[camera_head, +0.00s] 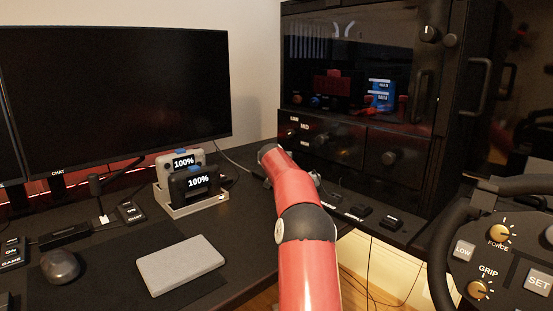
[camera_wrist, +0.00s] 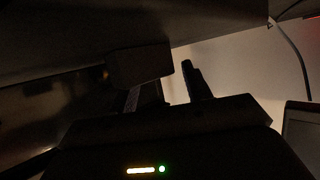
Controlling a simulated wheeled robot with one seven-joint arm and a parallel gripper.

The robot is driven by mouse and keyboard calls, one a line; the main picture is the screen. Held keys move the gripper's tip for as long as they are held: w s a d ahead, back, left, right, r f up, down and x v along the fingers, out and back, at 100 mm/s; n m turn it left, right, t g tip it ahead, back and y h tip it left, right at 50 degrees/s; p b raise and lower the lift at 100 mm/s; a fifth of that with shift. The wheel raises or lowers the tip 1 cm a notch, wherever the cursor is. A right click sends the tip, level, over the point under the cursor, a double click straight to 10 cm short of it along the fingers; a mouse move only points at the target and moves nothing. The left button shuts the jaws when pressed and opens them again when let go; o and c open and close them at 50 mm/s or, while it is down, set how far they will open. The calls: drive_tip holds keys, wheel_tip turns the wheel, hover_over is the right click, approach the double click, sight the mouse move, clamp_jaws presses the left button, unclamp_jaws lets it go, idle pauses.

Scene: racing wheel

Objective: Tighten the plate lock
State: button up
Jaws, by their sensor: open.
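I cannot pick out the plate lock for certain. In the wrist view a dark block (camera_wrist: 139,66) sits just ahead of my gripper (camera_wrist: 163,86), below a broad dark surface. It may be the lock, but the picture is too dark to tell. My gripper is open. One finger shows clearly to the right of the block; the other is mostly lost in shadow near the block's lower edge. I cannot tell whether the fingers touch it. In the head view my red arm reaches over the desk toward the black cabinet, and the gripper is mostly hidden behind it.
A black cabinet (camera_head: 352,128) with knobs and handles stands behind the arm. On the desk are a large monitor (camera_head: 120,95), a dock (camera_head: 199,203) with two 100% displays, a grey box (camera_head: 180,264) and a mouse (camera_head: 60,265). A racing wheel (camera_head: 500,245) is at right.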

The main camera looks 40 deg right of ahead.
drive_tip(key=shift+c, duration=0.4)
drive_tip(key=c, duration=0.9)
drive_tip(key=shift+w+a+f+m+g+h+b, duration=0.25)
drive_tip(key=shift+m+g+h+b, duration=0.2)
drive_tip(key=shift+b, duration=0.35)
drive_tip(key=shift+m+g, duration=0.25)
drive_tip(key=shift+m, duration=0.1)
drive_tip(key=m+g+h+p, duration=0.1)
drive_tip(key=r+m+g+p, duration=0.1)
drive_tip(key=shift+w+g+h, duration=0.15)
drive_tip(key=shift+g+h, duration=0.15)
drive_tip(key=shift+h, duration=0.05)
drive_tip(key=shift+f+m+g+h+p, duration=0.3)
drive_tip(key=shift+m+p, duration=0.2)
drive_tip(key=shift+m, duration=0.1)
drive_tip(key=o, duration=1)
